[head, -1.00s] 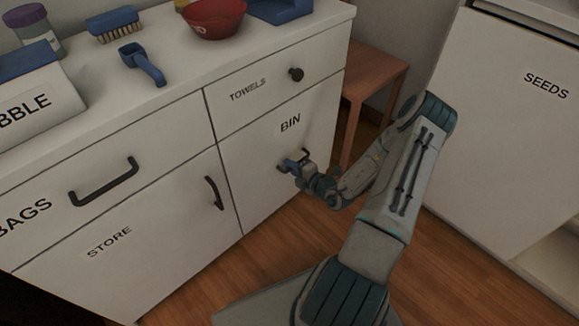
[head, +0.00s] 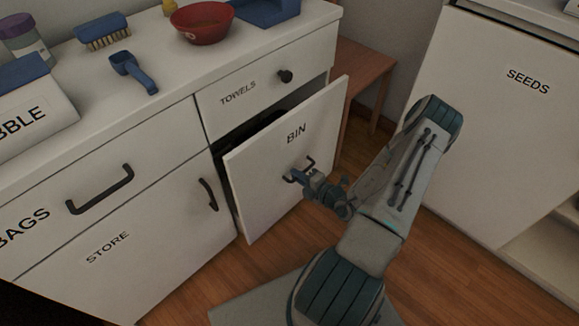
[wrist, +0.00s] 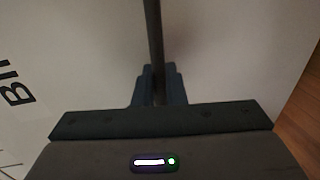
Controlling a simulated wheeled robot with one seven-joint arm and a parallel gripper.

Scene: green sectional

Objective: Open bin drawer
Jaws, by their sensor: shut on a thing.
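The bin drawer (head: 262,172) is a white front marked BIN, under the towels drawer. It stands out from the cabinet, with a dark gap behind its top and left edges. Its dark bar handle (head: 309,163) is on the right part of the front. My gripper (head: 293,178) is shut on this handle. In the wrist view my gripper's fingers (wrist: 158,88) close on both sides of the handle bar (wrist: 155,40), in front of the white panel. The inside of the drawer is mostly hidden; something dark shows at its top.
The towels drawer (head: 262,88) with a round knob is shut above. The store door (head: 130,250) and bags drawer (head: 60,215) are shut at left. A seeds cabinet (head: 490,130) stands right. A red bowl (head: 203,24) is on the counter.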

